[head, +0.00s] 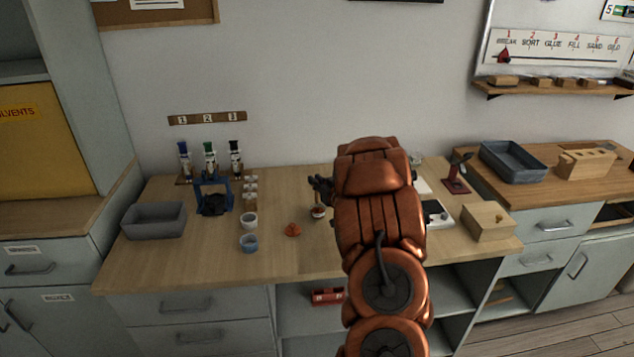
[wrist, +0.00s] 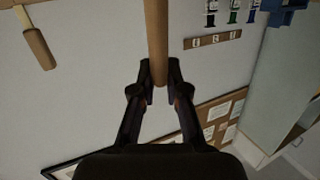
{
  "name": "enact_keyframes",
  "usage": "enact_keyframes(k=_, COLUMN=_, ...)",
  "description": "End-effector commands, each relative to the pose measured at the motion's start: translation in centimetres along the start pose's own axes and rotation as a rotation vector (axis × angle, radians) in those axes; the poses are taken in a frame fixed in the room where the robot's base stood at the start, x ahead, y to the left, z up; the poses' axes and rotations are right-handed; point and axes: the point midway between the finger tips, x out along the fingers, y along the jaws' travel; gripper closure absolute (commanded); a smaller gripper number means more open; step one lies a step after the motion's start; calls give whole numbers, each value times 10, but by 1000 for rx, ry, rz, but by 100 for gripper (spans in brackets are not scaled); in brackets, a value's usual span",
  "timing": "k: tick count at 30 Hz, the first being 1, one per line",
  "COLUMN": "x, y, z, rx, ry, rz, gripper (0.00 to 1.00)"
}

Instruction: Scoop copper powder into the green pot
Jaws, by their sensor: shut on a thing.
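My gripper (head: 319,187) is above the table behind a small pale bowl (head: 318,212) with reddish-brown contents. In the wrist view, its fingers (wrist: 160,80) are closed on a wooden handle (wrist: 158,38). The handle's far end is out of that view. In the head view, a short piece of the handle seems to show just above the bowl; I cannot tell whether its tip touches the contents. A white pot (head: 249,219) and a blue-grey pot (head: 248,242) stand to the left. I cannot make out a clearly green pot. My arm hides part of the table.
An orange-brown lump (head: 292,230) lies between the pots and the bowl. A scale (head: 437,213) and wooden box (head: 488,222) are at right. The front table is clear.

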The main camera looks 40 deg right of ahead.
Motion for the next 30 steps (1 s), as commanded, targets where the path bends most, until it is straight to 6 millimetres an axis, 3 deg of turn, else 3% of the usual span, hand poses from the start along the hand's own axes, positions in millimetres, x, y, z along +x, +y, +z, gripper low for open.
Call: enact_keyframes(k=30, x=-7, y=-3, z=-53, rx=1, ry=0, rz=0, gripper=100)
